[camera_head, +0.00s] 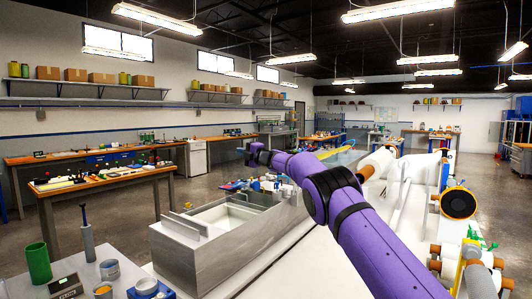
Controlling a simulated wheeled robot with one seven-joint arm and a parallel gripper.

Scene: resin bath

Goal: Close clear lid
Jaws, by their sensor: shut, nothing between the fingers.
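The resin bath (189,262) is a grey open-topped metal box in the middle foreground, with a pale inside. A low raised bar or panel stands along its left part. I cannot make out the clear lid for sure; any see-through panel blends with the pale surfaces. My purple arm reaches from the lower right to above and beyond the far side of the bath. My gripper (250,154) is at its far end, small in the picture, shut and empty, apart from the bath.
A bench (84,272) at lower left carries a green cup (38,262), a grey bottle (88,243), a scale (66,287) and small pots. A white machine with rollers (458,203) stands to the right. Clear floor lies between the bath and the left workbench (104,179).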

